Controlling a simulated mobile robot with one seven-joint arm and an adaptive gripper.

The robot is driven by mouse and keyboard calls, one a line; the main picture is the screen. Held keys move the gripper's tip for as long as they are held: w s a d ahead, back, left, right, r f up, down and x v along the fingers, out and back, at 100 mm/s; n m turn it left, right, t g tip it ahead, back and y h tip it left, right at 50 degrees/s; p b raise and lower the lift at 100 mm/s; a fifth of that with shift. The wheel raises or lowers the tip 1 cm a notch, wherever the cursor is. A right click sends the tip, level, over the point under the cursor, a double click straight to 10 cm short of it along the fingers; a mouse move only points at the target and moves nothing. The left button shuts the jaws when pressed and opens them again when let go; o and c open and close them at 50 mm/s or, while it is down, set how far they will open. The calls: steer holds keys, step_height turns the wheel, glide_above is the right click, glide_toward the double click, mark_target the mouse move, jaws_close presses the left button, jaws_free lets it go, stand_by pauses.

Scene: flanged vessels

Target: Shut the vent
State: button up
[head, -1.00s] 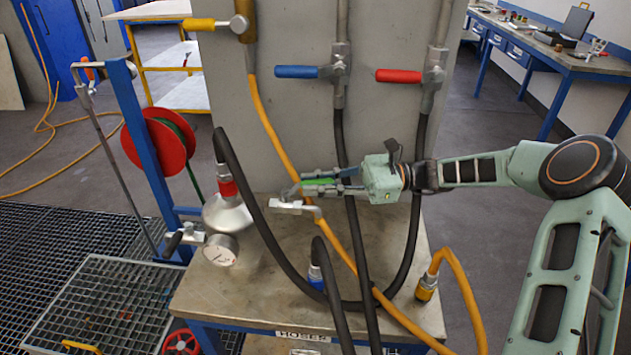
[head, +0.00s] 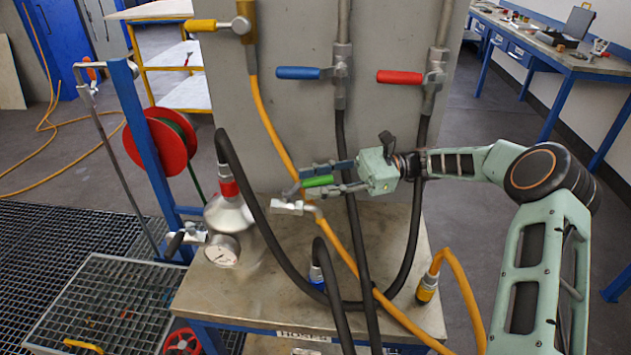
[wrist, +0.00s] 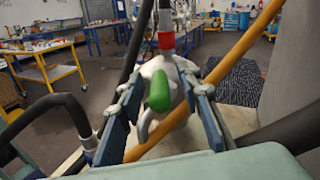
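A green handle (head: 318,181) sticks out from a small silver valve fitting (head: 290,206) beside the silver domed vessel (head: 228,213). My gripper (head: 318,180) reaches in from the right with its fingers on either side of the handle. In the wrist view, the green handle (wrist: 159,91) lies between the two spread blue fingers, with gaps visible on both sides. The gripper is open and holds nothing. The vessel (wrist: 165,70) shows behind the handle there. The joint between the handle and its valve is partly hidden.
Black hoses (head: 256,235) and a yellow hose (head: 268,125) cross around my gripper. A gauge (head: 222,250) sits on the vessel's front. Blue (head: 297,72), red (head: 399,77) and yellow (head: 200,25) valve levers are on the grey panel above. The bench front (head: 240,307) is mostly clear.

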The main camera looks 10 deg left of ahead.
steer(key=v, duration=1.2)
